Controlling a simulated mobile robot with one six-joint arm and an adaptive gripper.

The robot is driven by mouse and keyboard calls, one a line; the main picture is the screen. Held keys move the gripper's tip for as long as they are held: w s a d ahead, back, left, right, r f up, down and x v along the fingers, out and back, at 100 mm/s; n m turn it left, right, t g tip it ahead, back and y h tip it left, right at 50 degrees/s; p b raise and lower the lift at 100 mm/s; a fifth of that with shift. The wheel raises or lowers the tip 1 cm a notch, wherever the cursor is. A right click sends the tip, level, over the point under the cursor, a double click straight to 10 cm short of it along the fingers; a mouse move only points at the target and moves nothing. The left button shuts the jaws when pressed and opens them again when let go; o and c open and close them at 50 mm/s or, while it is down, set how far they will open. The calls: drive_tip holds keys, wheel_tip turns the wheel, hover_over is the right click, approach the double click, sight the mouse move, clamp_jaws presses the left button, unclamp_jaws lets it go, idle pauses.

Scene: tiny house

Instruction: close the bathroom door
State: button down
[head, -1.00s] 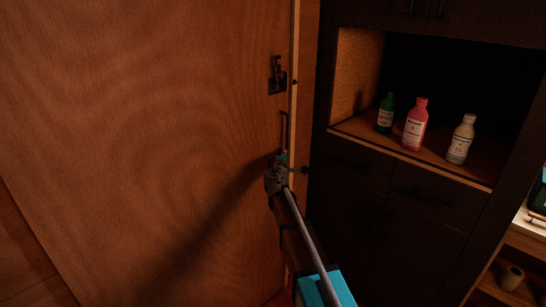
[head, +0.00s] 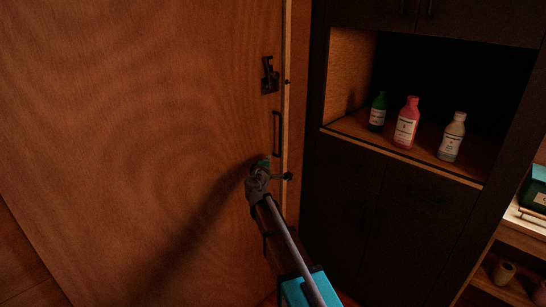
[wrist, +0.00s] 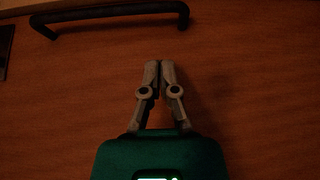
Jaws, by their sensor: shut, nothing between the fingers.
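The wooden bathroom door (head: 130,130) fills the left half of the head view, and its face fills the wrist view (wrist: 250,110). A dark bar handle (head: 278,134) stands upright near its right edge, with a dark latch (head: 270,75) above it. My gripper (head: 262,163) is at the door face, just left of and below the handle. In the wrist view my gripper (wrist: 158,64) has its fingertips together and empty. They point at the door, apart from the handle (wrist: 115,18) at the top. I cannot tell whether the fingertips touch the door.
A dark cabinet (head: 345,200) stands right beside the door edge. Its open shelf (head: 350,128) holds a green bottle (head: 378,111), a pink bottle (head: 406,123) and a white bottle (head: 452,137). A lit wooden shelf unit (head: 525,238) is at the far right.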

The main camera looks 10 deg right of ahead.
drive_tip(key=v, duration=0.8)
drive_tip(key=shift+d, duration=0.1)
drive_tip(key=s+d+f+m+g+h, duration=0.3)
drive_tip(key=s+d+f+m+g, duration=0.25)
drive_tip(key=d, duration=0.35)
drive_tip(key=s+d+f+m+g+y, duration=0.2)
drive_tip(key=s+f+m+g, duration=0.2)
drive_tip(key=s+f, duration=0.3)
drive_tip(key=s+d+f+m+g+y, duration=0.2)
drive_tip(key=s+f+m+g, duration=0.25)
drive_tip(key=s, duration=0.45)
drive_tip(key=s+a+f+g+y, duration=0.2)
drive_tip(key=s+a+g+y, duration=0.15)
drive_tip(key=s, duration=0.35)
wheel_tip(320, 180, up, 12)
drive_tip(key=p, duration=1.2)
drive_tip(key=shift+s+d+r+m+y, duration=0.15)
drive_tip(key=shift+s+r+m+y, duration=0.1)
drive_tip(key=shift+m+y, duration=0.1)
drive_tip(key=c, duration=1.4)
unclamp_jaws()
